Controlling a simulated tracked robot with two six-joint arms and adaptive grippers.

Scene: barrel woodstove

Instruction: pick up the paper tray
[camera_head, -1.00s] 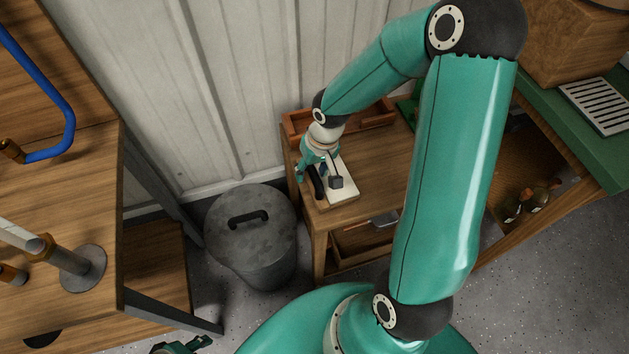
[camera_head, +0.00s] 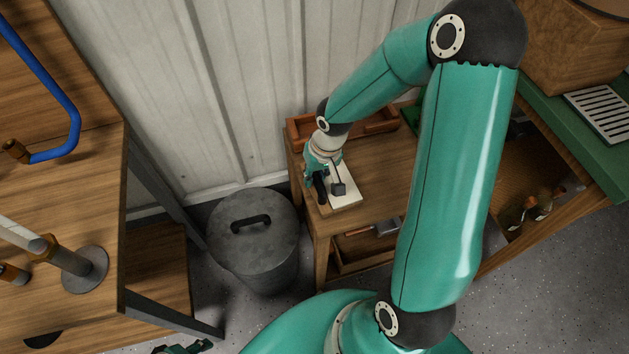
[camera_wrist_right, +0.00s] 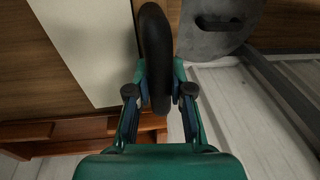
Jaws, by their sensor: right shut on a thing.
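A reddish-brown wooden tray with low walls (camera_head: 378,127) lies at the back of the small wooden table, against the wall; it also shows in the right wrist view (camera_wrist_right: 75,145). I cannot tell for sure that it is the paper tray. A white flat board (camera_head: 346,198) lies near the table's left edge; it also shows in the right wrist view (camera_wrist_right: 85,45). My right gripper (camera_head: 319,184) is shut on a black rounded bar (camera_wrist_right: 154,45) beside the white board. The bar's lower end is hidden. My left gripper (camera_head: 182,349) only peeks in at the bottom edge.
A grey lidded bin (camera_head: 252,240) stands left of the small table (camera_head: 375,175). A green-topped bench (camera_head: 590,140) stands right. My right arm hides part of the table.

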